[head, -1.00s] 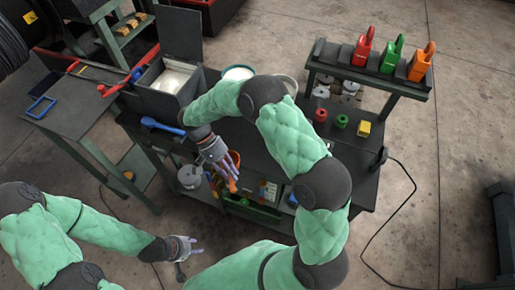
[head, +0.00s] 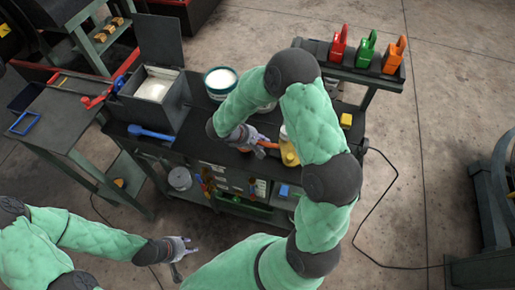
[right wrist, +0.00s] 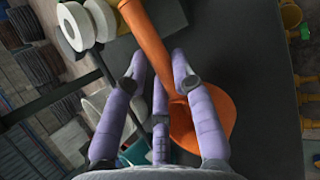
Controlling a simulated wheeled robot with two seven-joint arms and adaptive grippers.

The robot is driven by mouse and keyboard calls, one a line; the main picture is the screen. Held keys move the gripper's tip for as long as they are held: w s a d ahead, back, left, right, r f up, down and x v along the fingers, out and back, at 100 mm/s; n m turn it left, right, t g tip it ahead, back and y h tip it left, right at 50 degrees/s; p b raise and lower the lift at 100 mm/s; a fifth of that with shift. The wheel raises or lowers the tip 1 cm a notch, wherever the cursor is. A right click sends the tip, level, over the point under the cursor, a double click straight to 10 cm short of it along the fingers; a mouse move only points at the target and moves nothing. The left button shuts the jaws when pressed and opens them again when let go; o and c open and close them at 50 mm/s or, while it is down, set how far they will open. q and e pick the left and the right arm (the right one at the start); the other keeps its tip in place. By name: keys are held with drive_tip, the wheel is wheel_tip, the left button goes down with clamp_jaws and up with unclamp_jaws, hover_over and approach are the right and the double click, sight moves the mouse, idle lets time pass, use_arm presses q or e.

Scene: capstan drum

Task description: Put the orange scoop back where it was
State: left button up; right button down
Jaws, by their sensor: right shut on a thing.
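The orange scoop (right wrist: 205,120) is in my right gripper (right wrist: 160,88). In the right wrist view its handle runs up between the fingers and its wide round end lies below and to the right. In the head view my right gripper (head: 250,140) is above the dark bench top, and only a small orange part (head: 267,144) of the scoop shows. The arm hides part of the bench there. My left gripper (head: 182,247) is low at the left, away from the bench; its fingers are too small to judge.
A raised shelf (head: 318,54) carries red, green and orange items (head: 394,56).

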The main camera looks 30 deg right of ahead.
drive_tip(key=shift+f, duration=2.5)
drive_tip(key=shift+f, duration=0.1)
drive_tip(key=c, duration=1)
unclamp_jaws()
drive_tip(key=s+v, duration=0.1)
drive_tip(key=v, duration=1)
drive_tip(key=s+a+f+m+y, duration=0.3)
drive_tip(key=s+a+f+y, duration=0.1)
drive_tip(key=a+f, duration=0.1)
drive_tip(key=s+a+f+m+y, duration=0.3)
drive_tip(key=s+a+f+y, duration=0.1)
drive_tip(key=f, duration=0.4)
drive_tip(key=s+a+f+m+t+y, duration=0.1)
drive_tip(key=s+a+f+m+y, duration=0.2)
drive_tip(key=s+a+f, duration=0.3)
drive_tip(key=shift+s+a+f+m+y, duration=0.1)
drive_tip(key=shift+s+f+m+y, duration=0.1)
drive_tip(key=shift+f+m+y, duration=0.15)
